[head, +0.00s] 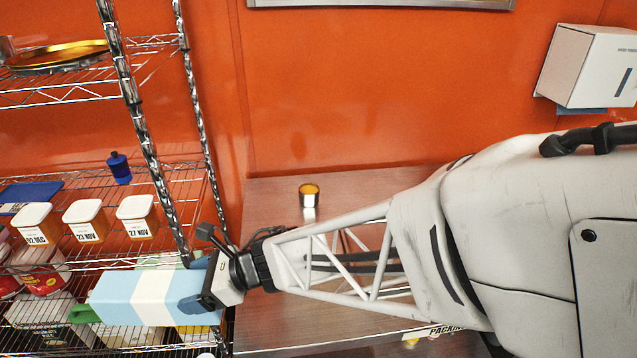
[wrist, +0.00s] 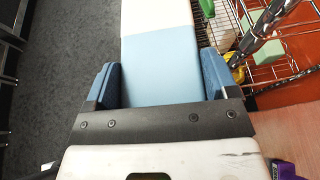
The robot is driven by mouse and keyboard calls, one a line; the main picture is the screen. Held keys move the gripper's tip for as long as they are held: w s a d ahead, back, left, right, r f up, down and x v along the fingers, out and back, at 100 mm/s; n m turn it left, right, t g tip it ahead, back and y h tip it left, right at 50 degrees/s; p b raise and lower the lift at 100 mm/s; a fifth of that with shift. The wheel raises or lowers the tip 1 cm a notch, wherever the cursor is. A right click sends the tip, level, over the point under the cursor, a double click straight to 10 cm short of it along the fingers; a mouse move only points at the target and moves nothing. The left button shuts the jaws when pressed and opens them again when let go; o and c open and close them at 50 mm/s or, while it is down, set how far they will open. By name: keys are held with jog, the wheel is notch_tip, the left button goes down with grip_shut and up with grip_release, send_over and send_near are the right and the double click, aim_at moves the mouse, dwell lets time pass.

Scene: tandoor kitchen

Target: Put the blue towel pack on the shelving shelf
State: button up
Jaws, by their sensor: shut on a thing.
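The blue towel pack (head: 112,296) is a long light-blue block with a white band. My gripper (head: 194,292) is shut on its right end in the head view, and the pack points left. In the wrist view the pack (wrist: 160,62) runs away from between the two dark-blue fingers of my gripper (wrist: 162,82). The shelving (head: 60,257) is a chrome wire rack at the left. In the head view the pack overlaps its lower part; in the wrist view grey floor shows left of the pack and the rack (wrist: 270,73) right. No contact between pack and rack can be made out.
Three labelled tubs (head: 83,221), a blue bottle (head: 119,167) and a blue flat item (head: 30,194) occupy the middle shelf. A brass tray (head: 58,57) lies above. A rack post (head: 150,150) stands near my gripper. A small can (head: 309,195) stands on the counter (head: 265,215).

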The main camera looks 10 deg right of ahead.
jog(key=w+d+r+m+t, duration=0.1)
jog(key=w+d+r, duration=0.3)
jog(key=d+r, duration=0.4)
jog(key=w+d+r+m+t, duration=0.1)
jog(key=w+d+r, duration=0.35)
jog(key=d, duration=0.55)
jog(key=w+d+f+m+t+h, duration=0.2)
jog(key=w+d+m+t, duration=0.15)
jog(key=d, duration=0.45)
jog(key=w+d+f+m+t+h, duration=0.2)
jog(key=d+m+t+h, duration=0.15)
jog(key=d, duration=0.45)
jog(key=s+d+f+m+t+h, duration=0.1)
jog(key=s+d+f+m+h, duration=0.1)
jog(key=d, duration=0.8)
jog(key=s+d+f+m+t+h, duration=0.2)
jog(key=d+f+m+h, duration=0.3)
jog(key=d, duration=0.5)
jog(key=shift+d+m+t+h, duration=0.2)
jog(key=shift+m+t+h, duration=0.1)
jog(key=shift+m+h, duration=0.3)
jog(key=shift+s, duration=0.1)
jog(key=shift+f, duration=2.25)
jog(key=shift+f, duration=1.8)
